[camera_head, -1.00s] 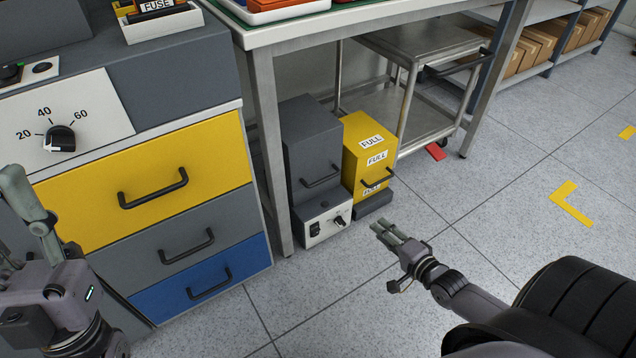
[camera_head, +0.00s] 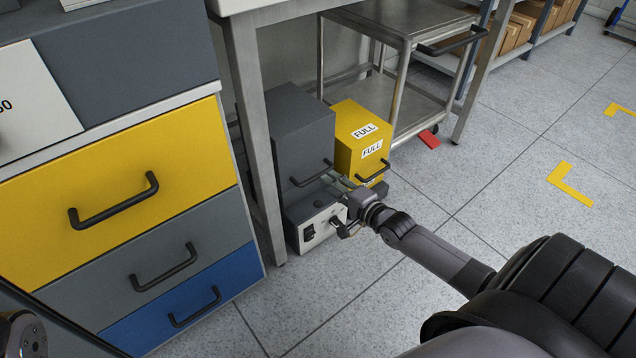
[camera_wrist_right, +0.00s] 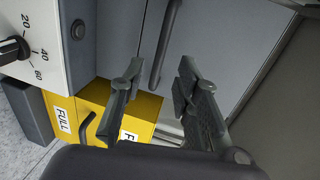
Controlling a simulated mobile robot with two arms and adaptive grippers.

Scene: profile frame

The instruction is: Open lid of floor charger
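The floor charger is a dark grey box (camera_head: 293,135) with a white control panel (camera_head: 320,226) at its base, standing on the floor under the bench. Its lid has a dark bar handle (camera_head: 312,175). My right gripper (camera_head: 336,180) is at the front of the charger, close to this handle. In the right wrist view the two fingers of my right gripper (camera_wrist_right: 160,68) are apart, with the handle (camera_wrist_right: 166,42) appearing between their tips. I see no clear contact with it. The lid looks shut. My left gripper is out of view.
A yellow box (camera_head: 352,120) labelled FULL stands close beside the charger. A bench leg (camera_head: 255,140) is just left of it. A drawer cabinet (camera_head: 140,190) fills the left, and a steel cart (camera_head: 392,60) stands behind.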

